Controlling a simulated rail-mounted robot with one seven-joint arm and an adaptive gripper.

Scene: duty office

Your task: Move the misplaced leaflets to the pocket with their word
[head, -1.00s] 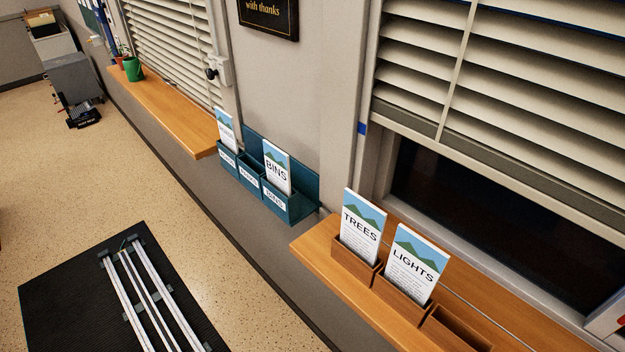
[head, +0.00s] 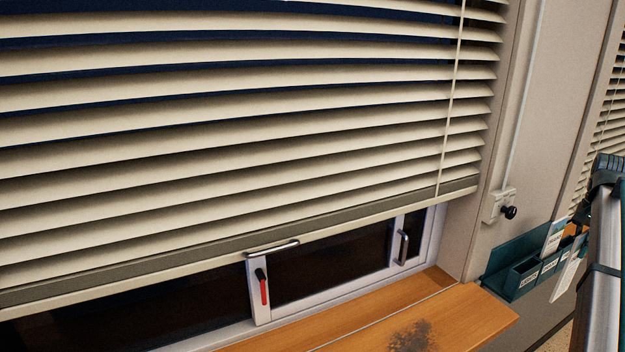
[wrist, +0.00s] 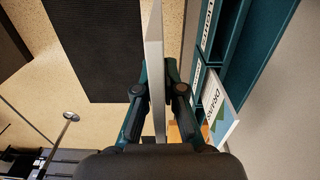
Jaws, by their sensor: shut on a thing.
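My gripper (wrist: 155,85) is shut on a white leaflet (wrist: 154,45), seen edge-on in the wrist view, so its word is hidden. In the head view a tilted leaflet (head: 567,277) in front of the rack appears to be this one. The teal pocket rack (head: 496,279) hangs on the wall at the right and also shows in the wrist view (wrist: 238,38), right of my gripper. Its left pocket, labelled LIGHTS (wrist: 208,25), looks empty. A DRAINS leaflet (wrist: 217,108) leans in a pocket further right. The other labels are too small to read surely.
A wooden sill (head: 460,315) with a dark patch (head: 410,337) ends just left of the rack. A window with blinds (head: 230,150) stands above it. A black knob (head: 509,212) sticks out from the wall. A dark mat (wrist: 105,50) lies on the floor.

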